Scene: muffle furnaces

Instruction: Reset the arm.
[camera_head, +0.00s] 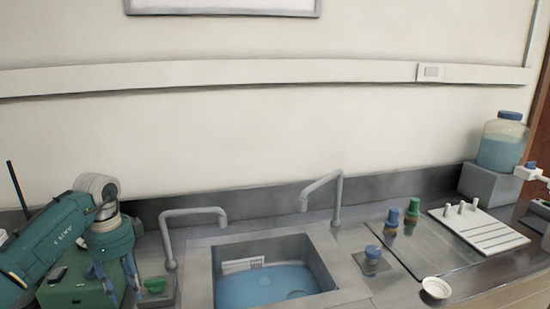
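My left arm, teal with a grey wrist joint, comes in from the left edge. My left gripper (118,284) hangs from it, pointing down, at the left of the counter beside the sink. Its two dark teal fingers look spread apart, with nothing seen between them. The fingertips are small and partly blend with a green box (75,293) behind or beside them, so I cannot tell if they touch it. My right arm and gripper do not show.
A sink (205,283) with bluish water and two grey taps (170,240) (337,205) fills the middle. To its right are capped bottles (391,222), a jar (372,260), a white dish (436,288), a white rack (480,228) and a large blue-filled bottle (502,145) on a grey block.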

